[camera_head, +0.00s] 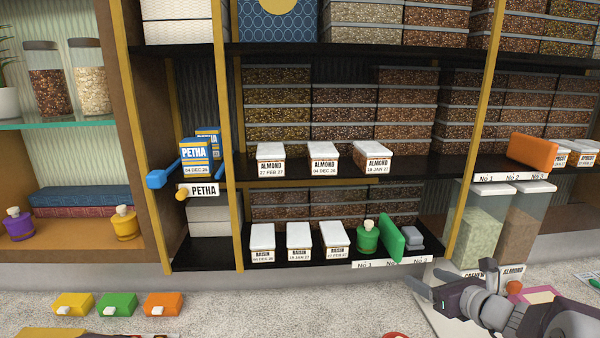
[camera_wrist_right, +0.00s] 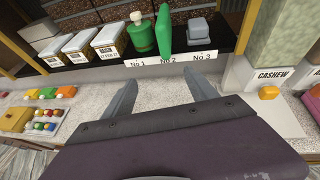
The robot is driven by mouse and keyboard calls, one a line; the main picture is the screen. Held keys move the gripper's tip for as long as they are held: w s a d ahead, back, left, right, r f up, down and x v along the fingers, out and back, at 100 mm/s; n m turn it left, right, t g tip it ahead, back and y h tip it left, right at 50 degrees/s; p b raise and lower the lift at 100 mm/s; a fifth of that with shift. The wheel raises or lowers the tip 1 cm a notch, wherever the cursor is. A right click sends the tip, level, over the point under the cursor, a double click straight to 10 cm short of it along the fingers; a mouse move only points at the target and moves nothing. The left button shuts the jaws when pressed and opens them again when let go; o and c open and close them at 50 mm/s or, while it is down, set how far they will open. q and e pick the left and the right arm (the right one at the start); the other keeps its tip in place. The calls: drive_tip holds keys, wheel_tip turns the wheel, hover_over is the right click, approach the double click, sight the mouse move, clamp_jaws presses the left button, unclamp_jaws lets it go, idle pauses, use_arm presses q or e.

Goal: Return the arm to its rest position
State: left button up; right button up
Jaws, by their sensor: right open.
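My right gripper (camera_head: 426,280) comes in from the lower right in the head view, in front of the lower shelf's right end. In the right wrist view its two fingers (camera_wrist_right: 163,97) are spread apart with nothing between them. Beyond the fingertips is the shelf edge with a number strip (camera_wrist_right: 172,58). On that shelf stand a green bottle (camera_head: 367,237), an upright green box (camera_head: 391,236) and a grey box (camera_head: 412,236). The gripper appears apart from all of them. My left gripper is not in view.
White raisin boxes (camera_head: 298,241) line the lower shelf; almond boxes (camera_head: 323,157) stand above. Clear bins (camera_head: 481,222) stand at the right near my arm. Yellow, green and orange blocks (camera_head: 117,304) lie on the counter (camera_head: 250,305) at left. The counter's middle is mostly clear.

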drive_tip(key=s+a+f+n+g+y+b, duration=0.1)
drive_tip(key=s+a+f+n+g+b, duration=0.25)
drive_tip(key=a+f, duration=0.3)
drive_tip(key=s+a+f+n+g+y+b, duration=0.1)
drive_tip(key=s+a+f+n+g+b, duration=0.1)
drive_tip(key=s+a+f+n, duration=0.45)
drive_tip(key=s+a+f+n+g+y+b, duration=0.25)
drive_tip(key=a+f, duration=0.25)
drive_tip(key=a, duration=0.3)
drive_tip(key=s+f+n+g+h+b, duration=0.2)
drive_tip(key=s+f+n+g+h, duration=0.2)
drive_tip(key=s+f+n, duration=0.5)
drive_tip(key=s+d+f+n+h, duration=0.1)
drive_tip(key=d+n+h, duration=0.2)
drive_tip(key=d+n, duration=0.5)
drive_tip(key=n, duration=0.3)
drive_tip(key=shift+s+p, duration=0.3)
drive_tip(key=shift+p, duration=0.05)
